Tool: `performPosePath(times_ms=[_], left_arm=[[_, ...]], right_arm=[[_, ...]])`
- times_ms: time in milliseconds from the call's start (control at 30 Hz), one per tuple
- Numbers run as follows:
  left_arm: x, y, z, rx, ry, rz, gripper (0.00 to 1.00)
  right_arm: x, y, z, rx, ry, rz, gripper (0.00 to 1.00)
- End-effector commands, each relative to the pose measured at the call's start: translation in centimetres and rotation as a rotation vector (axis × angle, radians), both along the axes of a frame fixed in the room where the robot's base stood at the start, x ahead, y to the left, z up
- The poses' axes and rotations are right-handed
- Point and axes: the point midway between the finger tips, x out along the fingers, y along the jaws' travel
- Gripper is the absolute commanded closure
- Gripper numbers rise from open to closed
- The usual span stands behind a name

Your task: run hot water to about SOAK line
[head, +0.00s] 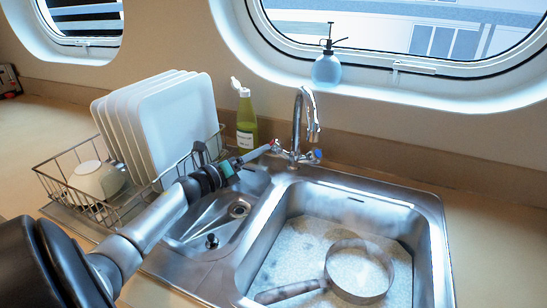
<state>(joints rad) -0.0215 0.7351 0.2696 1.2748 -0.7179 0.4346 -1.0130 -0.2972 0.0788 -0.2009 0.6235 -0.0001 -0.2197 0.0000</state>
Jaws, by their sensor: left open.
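The chrome tap (298,125) stands behind the sink, with a red-marked handle (277,146) on its left and a blue-marked one (318,154) on its right. My left gripper (267,150) reaches in from the left, its tip at the red-marked handle. It is open; I cannot tell if it touches. No stream shows below the spout. The right basin (434,235) has a pale, speckled layer low inside; its depth is unclear. A round metal pan (388,268) with a handle sits in it. I cannot make out a SOAK line. My right gripper is not in view.
A wire rack (58,190) with several white plates (180,115) and a pale bowl (95,180) stands left of the sink. A green bottle (246,125) stands close behind my left gripper. A blue spray bottle (326,70) is on the sill. The counter right of the sink is clear.

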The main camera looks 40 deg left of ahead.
Motion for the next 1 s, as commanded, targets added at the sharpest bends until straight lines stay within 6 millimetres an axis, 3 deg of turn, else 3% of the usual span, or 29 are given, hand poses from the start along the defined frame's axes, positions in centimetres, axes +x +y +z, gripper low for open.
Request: performPosePath(times_ms=[267,700,1000], left_arm=[[0.8,0.0,-0.4,-0.001,-0.002,0.001,0.16],[5.4,-0.1,-0.4,-0.002,-0.003,0.001,0.16],[7.3,-0.2,-0.4,-0.001,-0.001,0.0,0.16]], right_arm=[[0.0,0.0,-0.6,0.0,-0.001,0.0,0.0],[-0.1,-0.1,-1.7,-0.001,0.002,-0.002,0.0],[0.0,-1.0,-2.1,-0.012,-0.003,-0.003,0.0]])
